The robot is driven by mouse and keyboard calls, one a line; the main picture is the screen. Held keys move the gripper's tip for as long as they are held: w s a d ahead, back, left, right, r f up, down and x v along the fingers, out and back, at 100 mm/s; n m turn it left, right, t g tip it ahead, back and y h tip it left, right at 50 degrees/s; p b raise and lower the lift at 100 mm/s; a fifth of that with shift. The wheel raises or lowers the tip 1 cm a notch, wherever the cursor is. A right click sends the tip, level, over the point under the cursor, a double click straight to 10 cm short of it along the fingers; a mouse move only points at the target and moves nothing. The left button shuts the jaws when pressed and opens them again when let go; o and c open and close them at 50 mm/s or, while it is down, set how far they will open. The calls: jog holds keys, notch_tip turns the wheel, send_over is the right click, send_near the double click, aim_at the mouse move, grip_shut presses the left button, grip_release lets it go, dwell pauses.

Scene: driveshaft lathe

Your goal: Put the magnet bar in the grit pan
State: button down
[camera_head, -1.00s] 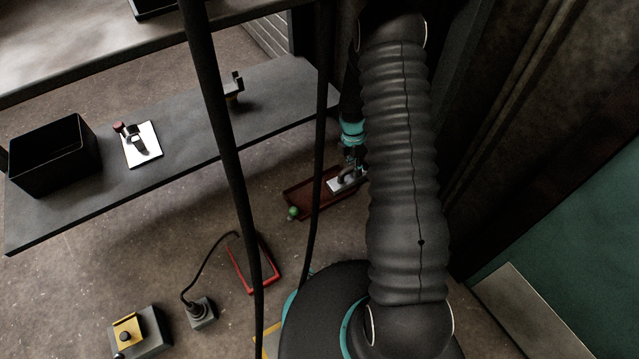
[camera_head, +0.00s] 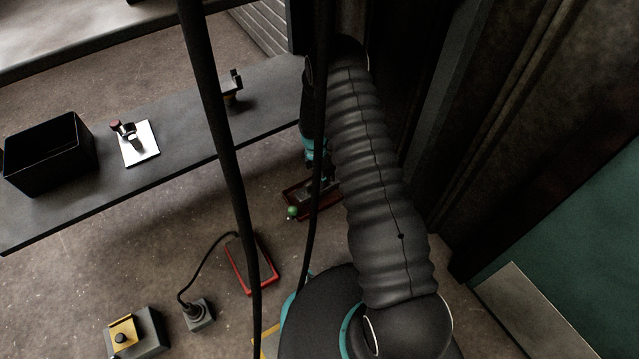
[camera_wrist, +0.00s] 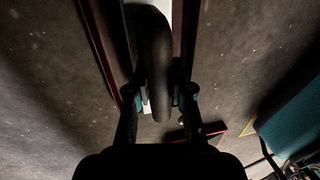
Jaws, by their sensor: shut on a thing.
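My gripper (camera_wrist: 159,95) is shut on a dark curved handle (camera_wrist: 154,45), which I take to be the handle of the magnet bar. A pale flat part (camera_wrist: 177,14) shows beside and below the handle; most of the bar is hidden. A long red-brown tray with a green knob (camera_head: 292,212), probably the grit pan (camera_head: 298,193), lies on the floor in the head view. Its reddish edges (camera_wrist: 98,38) run on both sides of the handle in the wrist view. The bar is over or in the tray; I cannot tell whether it touches.
A grey shelf (camera_head: 185,130) holds a black bin (camera_head: 45,165) and a white plate with a small fixture (camera_head: 137,150). A red-edged flat piece (camera_head: 245,265), a corded grey block (camera_head: 198,315) and a yellow-topped box (camera_head: 135,335) sit on the floor. Black cables hang in front.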

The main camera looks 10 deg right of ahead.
jog(key=shift+f, duration=1)
jog(key=shift+f, duration=0.15)
jog(key=c, duration=1)
grip_release()
jog(key=shift+c, duration=0.2)
notch_tip(320, 180, up, 12)
jog(key=w+p, duration=0.1)
jog(key=w, duration=0.1)
jog(key=shift+a, duration=0.35)
jog(key=shift+w, duration=0.1)
jog(key=shift+c, duration=0.2)
